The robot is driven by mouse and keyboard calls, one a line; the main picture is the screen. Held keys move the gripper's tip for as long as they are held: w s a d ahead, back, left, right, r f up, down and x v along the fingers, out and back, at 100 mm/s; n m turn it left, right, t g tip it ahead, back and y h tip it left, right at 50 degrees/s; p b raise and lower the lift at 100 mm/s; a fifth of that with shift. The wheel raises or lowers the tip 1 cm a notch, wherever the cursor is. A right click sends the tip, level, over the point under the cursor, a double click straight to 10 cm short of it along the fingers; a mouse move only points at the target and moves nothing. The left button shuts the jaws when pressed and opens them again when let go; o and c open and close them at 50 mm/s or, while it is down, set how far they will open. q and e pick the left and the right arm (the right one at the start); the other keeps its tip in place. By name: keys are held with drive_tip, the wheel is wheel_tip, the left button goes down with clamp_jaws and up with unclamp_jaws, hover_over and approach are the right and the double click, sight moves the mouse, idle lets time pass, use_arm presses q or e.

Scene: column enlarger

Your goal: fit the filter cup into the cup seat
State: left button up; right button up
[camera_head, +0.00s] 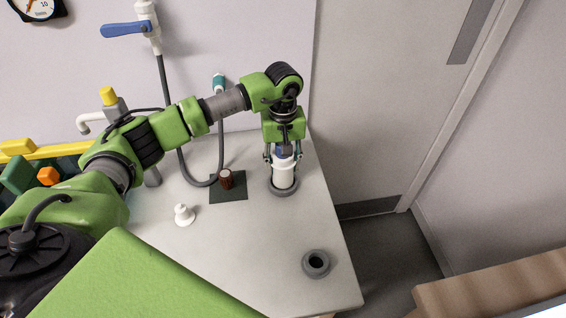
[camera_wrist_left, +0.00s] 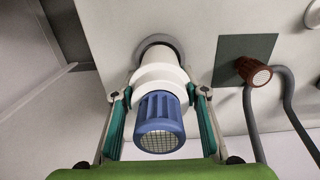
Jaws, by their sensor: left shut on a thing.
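A white cylindrical piece (camera_head: 284,175) with a wide collar is under my left gripper (camera_head: 283,157), its lower end at a grey ring (camera_head: 285,192) on the counter. In the left wrist view the white piece (camera_wrist_left: 160,72) has a blue ribbed part (camera_wrist_left: 159,115) with a mesh end facing me. I take this as the filter cup. The left gripper's fingers (camera_wrist_left: 159,95) are shut on it from both sides. I cannot tell whether its lower end is fully down in the ring. A second grey ring (camera_head: 316,261), with an empty dark hole, is nearer the counter's front right. My right gripper is not in view.
A brown ribbed piece (camera_head: 226,181) with a mesh end stands on a dark mat (camera_head: 232,196). A small white funnel-shaped piece (camera_head: 184,216) is left of the mat. A grey hose (camera_head: 222,130) hangs behind. The counter between mat and second ring is clear.

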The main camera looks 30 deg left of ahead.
use_arm(q)
drive_tip(key=shift+f+b, duration=0.8)
drive_tip(key=shift+f, duration=0.05)
drive_tip(key=o, duration=1.4)
drive_tip(key=shift+o, duration=0.2)
drive_tip(key=shift+r, duration=0.15)
drive_tip(key=shift+r+p, duration=2.1)
drive_tip(key=shift+r, duration=1.8)
